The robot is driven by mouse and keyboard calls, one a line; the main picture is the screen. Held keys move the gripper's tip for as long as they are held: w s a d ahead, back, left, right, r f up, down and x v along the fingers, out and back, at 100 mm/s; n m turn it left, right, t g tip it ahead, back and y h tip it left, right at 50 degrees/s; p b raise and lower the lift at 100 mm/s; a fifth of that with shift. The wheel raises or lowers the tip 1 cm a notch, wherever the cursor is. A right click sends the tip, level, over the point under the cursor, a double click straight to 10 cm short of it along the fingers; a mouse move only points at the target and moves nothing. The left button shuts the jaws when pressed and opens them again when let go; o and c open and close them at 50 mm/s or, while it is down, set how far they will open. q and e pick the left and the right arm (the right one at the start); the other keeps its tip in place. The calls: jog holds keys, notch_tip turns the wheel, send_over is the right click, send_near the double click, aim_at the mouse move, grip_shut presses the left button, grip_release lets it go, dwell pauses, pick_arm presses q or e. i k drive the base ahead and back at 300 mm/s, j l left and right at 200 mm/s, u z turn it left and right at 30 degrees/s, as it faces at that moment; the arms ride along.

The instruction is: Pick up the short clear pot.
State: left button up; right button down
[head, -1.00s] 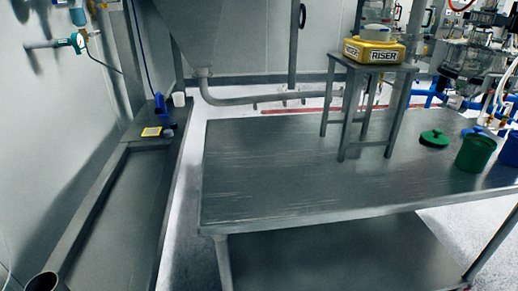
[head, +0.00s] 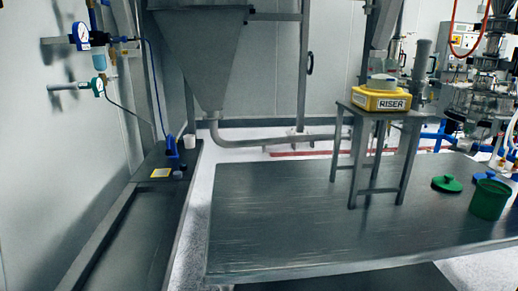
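No pot that I can clearly make out as short and clear shows in the head view. A short pale round container (head: 381,81) sits on top of the yellow block marked RISER (head: 378,100); whether it is clear is too small to tell. The block rests on a small metal stand (head: 372,116) on the table. Neither of my grippers is in view.
The metal table (head: 285,215) is bare at left and centre. A green lid (head: 446,184), a green tub (head: 490,199) and a blue lid (head: 483,177) are at right. A small white cup (head: 189,141) and blue item (head: 172,147) stand on the left bench (head: 150,200).

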aim_at(383, 73)
jog(key=z, duration=1.5)
jog(key=i+l+u, duration=0.25)
jog(key=i+l, duration=0.15)
jog(key=i+l+u, duration=0.25)
jog(key=i+l, duration=0.1)
jog(key=l, duration=0.1)
